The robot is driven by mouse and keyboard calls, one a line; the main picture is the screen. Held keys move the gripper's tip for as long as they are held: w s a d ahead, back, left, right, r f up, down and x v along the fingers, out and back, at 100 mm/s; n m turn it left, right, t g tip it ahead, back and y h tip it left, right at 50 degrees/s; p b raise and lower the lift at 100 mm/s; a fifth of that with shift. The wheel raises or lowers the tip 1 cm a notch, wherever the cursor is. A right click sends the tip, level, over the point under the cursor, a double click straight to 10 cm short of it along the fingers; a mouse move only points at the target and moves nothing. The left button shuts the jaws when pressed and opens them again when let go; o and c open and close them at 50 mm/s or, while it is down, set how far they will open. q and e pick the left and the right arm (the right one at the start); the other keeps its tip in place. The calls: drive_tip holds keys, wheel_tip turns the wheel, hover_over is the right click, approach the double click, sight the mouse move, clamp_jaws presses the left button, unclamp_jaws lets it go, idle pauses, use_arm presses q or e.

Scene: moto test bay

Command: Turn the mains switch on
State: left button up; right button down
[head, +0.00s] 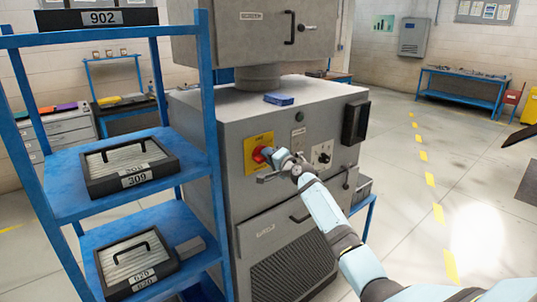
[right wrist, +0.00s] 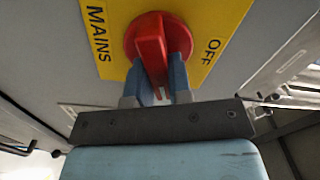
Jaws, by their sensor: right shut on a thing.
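The mains switch is a red rotary knob (head: 261,155) on a yellow plate (head: 252,164) on the front of the grey machine. In the right wrist view the red knob (right wrist: 150,38) shows close up, with its bar handle between two blue fingers. The yellow plate (right wrist: 115,14) there reads MAINS on the left and OFF on the right; no ON label is visible. My right gripper (head: 272,156) is at the knob, shut on its handle; it also shows in the right wrist view (right wrist: 158,74). My left gripper is not in view.
A blue shelf rack (head: 75,205) with cases marked 309 and 620 stands close on the left. A lever handle (head: 268,178) sits just below the knob, a selector switch (head: 322,154) to its right. A blue object (head: 279,99) lies on the machine top. The right floor is open.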

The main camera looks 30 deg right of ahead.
drive_tip(key=shift+f+m+p, duration=0.2)
drive_tip(key=shift+m+p, duration=0.45)
drive_tip(key=shift+m, duration=1.25)
drive_tip(key=c, duration=1)
unclamp_jaws()
drive_tip(key=shift+c, duration=0.2)
drive_tip(key=shift+s, duration=0.15)
drive_tip(key=s+d+b, duration=0.1)
drive_tip(key=s, duration=1.2)
drive_tip(key=shift+s, duration=0.3)
